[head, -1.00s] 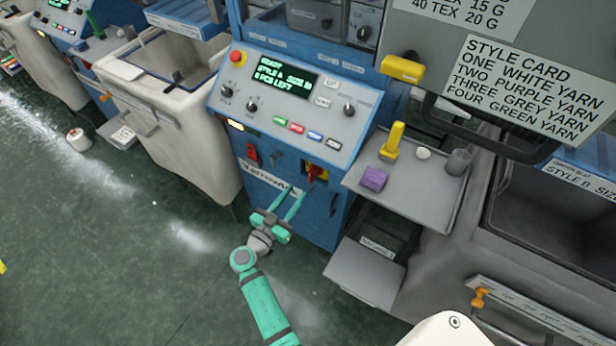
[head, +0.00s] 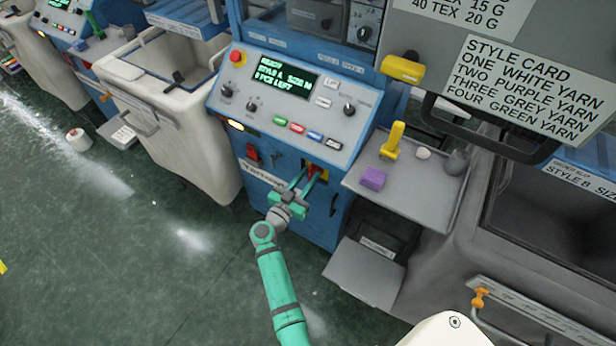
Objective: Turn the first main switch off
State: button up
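The main switch (head: 313,169) is a red handle on a yellow plate, low on the front of the blue machine cabinet. My teal gripper (head: 309,174) points at it from below left. Its two fingers are apart, with their tips at the switch and the red handle appearing between them. Whether they touch the handle cannot be told. The fingers hide part of the handle and plate, so its exact angle is unclear. The control panel (head: 290,105) above has a lit green display (head: 284,77) reading READY.
A grey shelf (head: 425,190) right of the switch holds a purple block (head: 373,179), a yellow-handled item (head: 393,140) and a dark cup (head: 457,161). A white bin (head: 165,120) stands left. The floor in front is clear.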

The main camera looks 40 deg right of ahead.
grip_shut()
jog(key=shift+n, duration=0.3)
jog(key=n, duration=0.5)
jog(key=w+f+n, duration=0.1)
jog(key=n, duration=0.5)
jog(key=f+n, duration=0.1)
jog(key=n, duration=0.5)
jog(key=shift+w+a, duration=0.4)
jog(key=shift+n, duration=0.4)
jog(key=shift+o, duration=1.5)
grip_release()
